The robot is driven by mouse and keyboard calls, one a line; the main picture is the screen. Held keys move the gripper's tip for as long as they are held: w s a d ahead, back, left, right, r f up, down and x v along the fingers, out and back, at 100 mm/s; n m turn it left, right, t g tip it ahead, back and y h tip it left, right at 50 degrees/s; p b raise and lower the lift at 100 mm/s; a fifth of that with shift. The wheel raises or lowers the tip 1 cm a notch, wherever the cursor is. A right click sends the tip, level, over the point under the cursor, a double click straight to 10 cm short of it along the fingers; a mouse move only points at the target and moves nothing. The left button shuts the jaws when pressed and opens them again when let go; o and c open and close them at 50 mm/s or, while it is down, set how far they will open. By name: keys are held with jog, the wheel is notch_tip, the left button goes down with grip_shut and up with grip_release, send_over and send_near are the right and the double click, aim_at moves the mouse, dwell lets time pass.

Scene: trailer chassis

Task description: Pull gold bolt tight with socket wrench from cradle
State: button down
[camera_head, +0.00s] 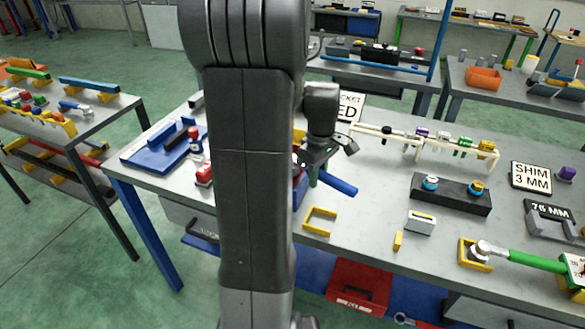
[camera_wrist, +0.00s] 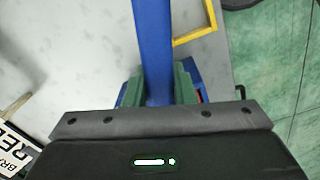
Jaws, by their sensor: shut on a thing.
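My gripper (camera_head: 314,172) is low over the bench, its jaws shut on a blue bar-like handle (camera_head: 340,186), which looks like the socket wrench. In the wrist view the blue handle (camera_wrist: 152,45) runs up between the green fingers of my gripper (camera_wrist: 158,88). The wrench's socket end is hidden. A blue holder (camera_head: 299,190), perhaps the cradle, shows partly behind my arm, below the gripper. I cannot tell if the wrench still touches it. The gold bolt (camera_head: 476,187) stands at the right of a black block (camera_head: 450,197), beside a blue-topped bolt (camera_head: 430,183).
A yellow frame (camera_head: 320,221) lies just in front of the gripper. A cream rack (camera_head: 425,144) with several sockets stands behind the black block. My arm hides the bench's middle left.

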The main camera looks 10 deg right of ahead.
dwell(0.4)
jog(key=shift+s+a+m, duration=0.4)
jog(key=shift+a+m, duration=0.2)
jog(key=shift+m, duration=0.4)
jog(key=shift+a, duration=0.1)
jog(key=shift+s+a+m, duration=0.25)
jog(key=shift+a+m, duration=0.3)
jog(key=shift+m, duration=0.35)
jog(key=shift+w+d+r+n+p, duration=0.1)
jog(key=shift+d+n+p, duration=0.1)
jog(key=shift+n+p, duration=0.15)
notch_tip(320, 180, up, 6)
jog(key=p, duration=0.4)
jog(key=shift+p, duration=0.35)
dwell(0.6)
